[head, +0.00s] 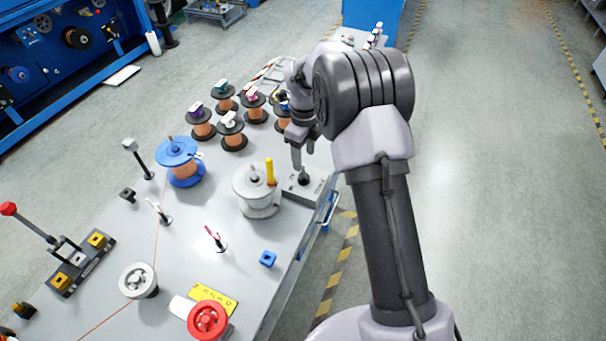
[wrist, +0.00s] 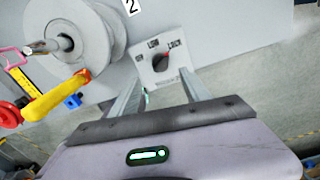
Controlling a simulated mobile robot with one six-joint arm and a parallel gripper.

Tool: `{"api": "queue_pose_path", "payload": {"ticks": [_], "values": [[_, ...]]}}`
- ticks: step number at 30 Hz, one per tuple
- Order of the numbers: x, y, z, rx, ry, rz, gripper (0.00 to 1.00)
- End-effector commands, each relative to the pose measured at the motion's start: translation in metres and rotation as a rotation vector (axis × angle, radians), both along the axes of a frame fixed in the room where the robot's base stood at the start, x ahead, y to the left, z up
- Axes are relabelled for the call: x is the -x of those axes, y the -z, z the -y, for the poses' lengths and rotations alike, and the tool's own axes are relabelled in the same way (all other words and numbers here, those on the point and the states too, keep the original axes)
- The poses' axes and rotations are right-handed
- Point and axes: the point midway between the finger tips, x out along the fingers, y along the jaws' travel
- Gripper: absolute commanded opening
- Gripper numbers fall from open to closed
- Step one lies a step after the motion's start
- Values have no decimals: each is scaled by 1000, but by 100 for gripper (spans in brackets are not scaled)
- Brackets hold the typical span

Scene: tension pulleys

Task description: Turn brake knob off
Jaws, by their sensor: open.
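The brake knob (head: 304,179) is a small black knob on a grey block at the right edge of the bench. In the wrist view the knob (wrist: 159,63) sits on a pale plate (wrist: 148,76) with printed labels around it; a red mark on the knob points up and right, toward the rightmost label. My gripper (head: 297,158) is open and empty just above the knob. In the wrist view my gripper (wrist: 161,79) has one finger on either side, with the knob just beyond the tips; contact cannot be told.
A grey drum (head: 250,190) with a yellow handle (head: 270,172) stands close left of the knob. Several copper spools (head: 231,133) stand behind. The floor right of the bench is clear.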

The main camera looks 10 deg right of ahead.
Motion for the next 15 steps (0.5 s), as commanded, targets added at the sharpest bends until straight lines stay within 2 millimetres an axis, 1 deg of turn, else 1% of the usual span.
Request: {"api": "queue_pose_path", "payload": {"ticks": [1, 3, 6, 10, 15], "values": [[1, 20, 0, 0, 0, -3, 55], [1, 40, 0, -1, 0, -2, 55], [0, 63, 0, -1, -1, -1, 55], [0, 81, 0, -1, -1, 0, 55], [0, 88, 0, -1, -1, 2, 55]]}}
